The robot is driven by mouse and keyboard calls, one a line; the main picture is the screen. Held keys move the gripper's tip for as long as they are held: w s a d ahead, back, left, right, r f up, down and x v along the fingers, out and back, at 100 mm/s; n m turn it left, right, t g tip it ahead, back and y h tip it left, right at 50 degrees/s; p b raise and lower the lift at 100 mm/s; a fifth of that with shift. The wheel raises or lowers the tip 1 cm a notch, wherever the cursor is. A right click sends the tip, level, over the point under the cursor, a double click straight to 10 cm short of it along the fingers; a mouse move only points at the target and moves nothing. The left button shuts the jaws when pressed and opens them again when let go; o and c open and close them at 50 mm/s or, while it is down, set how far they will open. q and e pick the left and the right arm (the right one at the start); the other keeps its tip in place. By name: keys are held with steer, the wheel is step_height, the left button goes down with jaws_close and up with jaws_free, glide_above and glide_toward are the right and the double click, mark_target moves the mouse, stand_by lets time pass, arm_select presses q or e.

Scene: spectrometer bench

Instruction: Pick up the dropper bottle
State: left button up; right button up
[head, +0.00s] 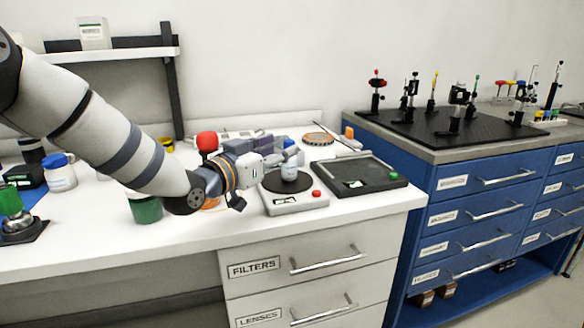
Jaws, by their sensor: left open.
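A small pale bottle (289,173), which looks like the dropper bottle, stands upright on the dark round plate of a white scale (297,203). My left arm comes in from the left, low over the white bench. My left gripper (287,156) is open, with its fingers at the top of the bottle. The fingers hide the bottle's upper part. I cannot tell whether they touch it. My right gripper is not in view.
A black tray (375,184) lies right of the scale. A green jar (146,209) and a white bottle with a blue cap (60,176) stand on the left. A red-topped object (207,141) is close behind my wrist. The front right bench edge is clear.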

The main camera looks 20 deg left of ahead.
mark_target(286, 144)
arm_select(q)
steer(key=x, duration=0.5)
steer(key=shift+w+a+f+b, duration=0.15)
steer(key=shift+w+a+b, duration=0.05)
steer(key=shift+b, duration=0.2)
jaws_close()
